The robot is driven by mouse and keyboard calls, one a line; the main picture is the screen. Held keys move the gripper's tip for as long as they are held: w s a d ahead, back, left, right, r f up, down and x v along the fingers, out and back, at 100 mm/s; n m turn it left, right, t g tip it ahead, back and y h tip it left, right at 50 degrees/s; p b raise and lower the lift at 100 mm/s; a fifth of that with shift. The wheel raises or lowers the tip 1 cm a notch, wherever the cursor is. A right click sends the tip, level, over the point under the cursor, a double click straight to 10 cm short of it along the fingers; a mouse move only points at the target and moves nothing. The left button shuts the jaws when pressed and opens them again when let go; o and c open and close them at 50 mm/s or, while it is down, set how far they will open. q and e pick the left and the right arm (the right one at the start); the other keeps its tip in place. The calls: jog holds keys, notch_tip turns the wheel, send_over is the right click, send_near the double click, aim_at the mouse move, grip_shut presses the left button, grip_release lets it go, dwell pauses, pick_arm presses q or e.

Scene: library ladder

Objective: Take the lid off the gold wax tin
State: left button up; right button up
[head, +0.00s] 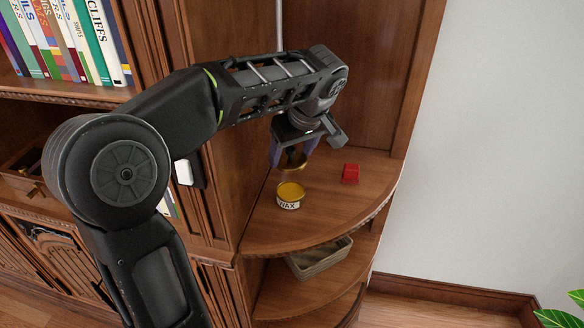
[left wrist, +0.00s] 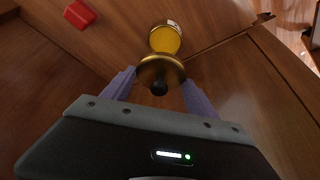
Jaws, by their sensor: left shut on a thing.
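The wax tin (head: 290,199) stands upright on the rounded corner shelf, with yellow wax showing in its open top and a white label reading WAX. My left gripper (head: 291,163) is above and slightly behind it, shut on the gold lid (head: 293,167). In the left wrist view the lid (left wrist: 161,71), with a dark knob, sits between the purple fingers (left wrist: 158,92). The tin (left wrist: 165,39) shows just past the lid, apart from it. My right gripper is not in view.
A red block (head: 350,173) lies on the shelf (head: 325,210) to the right of the tin. A woven basket (head: 320,258) stands on the shelf below. Books (head: 75,40) fill the bookcase at the left. The shelf is clear in front of the red block.

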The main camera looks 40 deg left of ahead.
pick_arm(q)
jog(key=shift+r, duration=0.45)
dwell(0.3)
